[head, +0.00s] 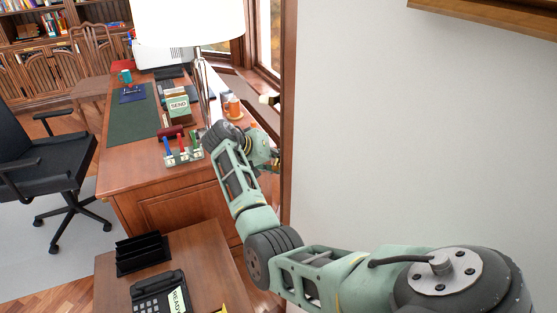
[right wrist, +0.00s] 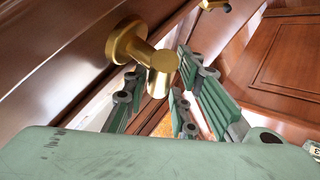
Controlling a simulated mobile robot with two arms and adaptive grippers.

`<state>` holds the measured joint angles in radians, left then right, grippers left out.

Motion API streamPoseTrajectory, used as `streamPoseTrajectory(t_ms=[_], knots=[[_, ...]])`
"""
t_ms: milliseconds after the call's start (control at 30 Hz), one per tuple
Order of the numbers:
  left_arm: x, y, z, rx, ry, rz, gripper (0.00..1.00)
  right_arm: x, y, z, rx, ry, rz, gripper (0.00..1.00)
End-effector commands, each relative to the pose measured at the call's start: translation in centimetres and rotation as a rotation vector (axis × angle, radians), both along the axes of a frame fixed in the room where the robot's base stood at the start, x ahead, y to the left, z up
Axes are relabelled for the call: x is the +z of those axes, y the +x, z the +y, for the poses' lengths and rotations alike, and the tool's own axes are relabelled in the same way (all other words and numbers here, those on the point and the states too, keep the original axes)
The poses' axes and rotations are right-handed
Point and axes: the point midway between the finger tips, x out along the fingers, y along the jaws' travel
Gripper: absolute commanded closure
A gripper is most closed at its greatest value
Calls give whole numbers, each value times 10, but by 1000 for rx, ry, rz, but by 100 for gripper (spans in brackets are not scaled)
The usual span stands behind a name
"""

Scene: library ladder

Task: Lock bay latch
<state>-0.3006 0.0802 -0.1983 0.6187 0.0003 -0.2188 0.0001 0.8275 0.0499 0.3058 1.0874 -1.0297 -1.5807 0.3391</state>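A brass latch knob (right wrist: 160,72) with a round base plate (right wrist: 128,40) sits on the dark wooden window frame in the right wrist view. In the head view a small brass piece (head: 268,98) shows on the frame, just above my right gripper (head: 264,150). In the right wrist view, the green fingers of my right gripper (right wrist: 155,112) stand apart. The knob overlaps the gap between them, and I see no clear grip on it. The fingertips are partly hidden in the head view. My left gripper is out of view.
The desk (head: 140,178) holds a lamp (head: 200,25), a SEND box (head: 178,106), an orange mug (head: 233,107) and a stamp rack (head: 183,155). A side table (head: 205,262) carries a phone (head: 160,293). A bare white wall (head: 420,140) rises at right.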

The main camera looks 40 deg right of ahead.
Motion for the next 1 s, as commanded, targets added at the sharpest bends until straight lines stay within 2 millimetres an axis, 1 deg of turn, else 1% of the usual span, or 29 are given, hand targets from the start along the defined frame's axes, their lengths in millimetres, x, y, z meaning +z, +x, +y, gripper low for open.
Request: streamPoseTrajectory(t_ms=[167, 400, 533, 700, 1000], knots=[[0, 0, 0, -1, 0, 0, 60, 19, 3, 23, 4, 1, -6, 75], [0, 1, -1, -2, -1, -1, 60, 52, 4, 63, 4, 1, -4, 75], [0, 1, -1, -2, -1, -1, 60, 65, 5, 78, 3, 2, -2, 75], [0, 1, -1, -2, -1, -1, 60, 73, 5, 88, 3, 1, 0, 75], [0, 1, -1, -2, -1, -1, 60, 75, 5, 90, 2, 1, -1, 75]])
